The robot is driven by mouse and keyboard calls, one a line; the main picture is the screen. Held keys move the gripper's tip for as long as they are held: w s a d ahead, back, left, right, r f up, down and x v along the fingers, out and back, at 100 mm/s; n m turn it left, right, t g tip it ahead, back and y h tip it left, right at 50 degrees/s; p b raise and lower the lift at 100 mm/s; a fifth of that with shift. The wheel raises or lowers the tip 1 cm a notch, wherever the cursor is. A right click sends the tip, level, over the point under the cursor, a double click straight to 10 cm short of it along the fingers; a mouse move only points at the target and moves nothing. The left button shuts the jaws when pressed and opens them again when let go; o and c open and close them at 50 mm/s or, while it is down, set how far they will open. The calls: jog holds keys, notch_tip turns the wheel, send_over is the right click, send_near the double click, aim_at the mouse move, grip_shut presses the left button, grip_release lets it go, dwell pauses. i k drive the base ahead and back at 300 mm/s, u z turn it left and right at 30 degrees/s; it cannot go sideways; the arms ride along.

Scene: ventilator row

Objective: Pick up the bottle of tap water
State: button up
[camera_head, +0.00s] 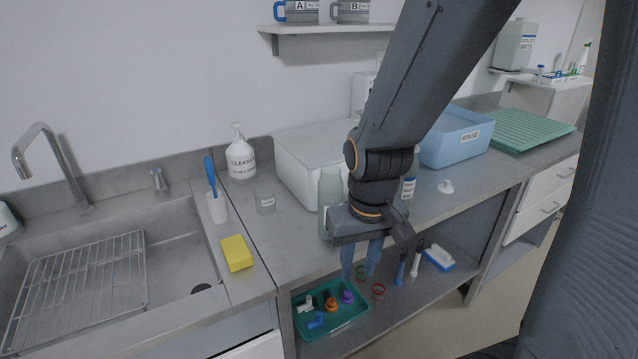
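A tall grey-green translucent bottle (330,188) stands upright on the counter, partly behind my gripper; I see no label on it. A smaller bottle (408,188) with a blue and white label stands to the right of my arm, partly hidden. I cannot read which bottle is tap water. My gripper (359,272) points down, in the picture below and right of the tall bottle. Its two blue fingers are apart, with nothing seen between them.
A blue rinse tub (447,150) is at right. A green tray (345,328) of small parts lies on the lower shelf. The sink (180,240) is at left.

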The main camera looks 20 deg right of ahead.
aim_at(330, 182)
jog(key=i, duration=0.25)
jog(key=z, duration=0.55)
jog(key=k, duration=0.75)
jog(key=z, duration=0.9)
jog(key=k, duration=0.5)
jog(key=z, duration=0.05)
jog(key=i, duration=0.6)
jog(key=u, duration=0.35)
